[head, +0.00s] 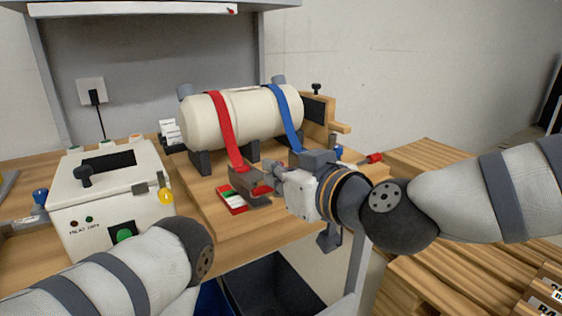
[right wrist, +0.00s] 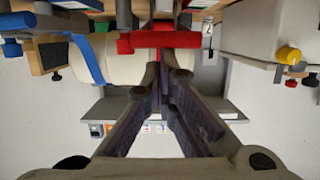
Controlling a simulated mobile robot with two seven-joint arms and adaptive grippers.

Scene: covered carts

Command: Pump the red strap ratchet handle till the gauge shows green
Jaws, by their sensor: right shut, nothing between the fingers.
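A cream tank (head: 245,115) lies on dark cradles on a wooden board, crossed by a red strap (head: 222,130) and a blue strap (head: 283,118). The red strap runs down to a grey ratchet (head: 245,182) with a red handle (head: 262,190). The handle shows as a red bar in the right wrist view (right wrist: 158,41). A small red gauge plate (head: 232,202) with a green patch lies beside the ratchet; its reading is too small to tell. My right gripper (head: 272,178) is shut and empty, its fingertips (right wrist: 165,76) close to the red handle; contact is unclear. My left gripper is out of view.
A white control box (head: 110,185) with a green button and yellow knob stands at the left. A dark bin (head: 270,285) is below the bench edge. Wooden pallets (head: 440,160) lie at the right. A red-handled part (head: 374,158) sits beyond my right wrist.

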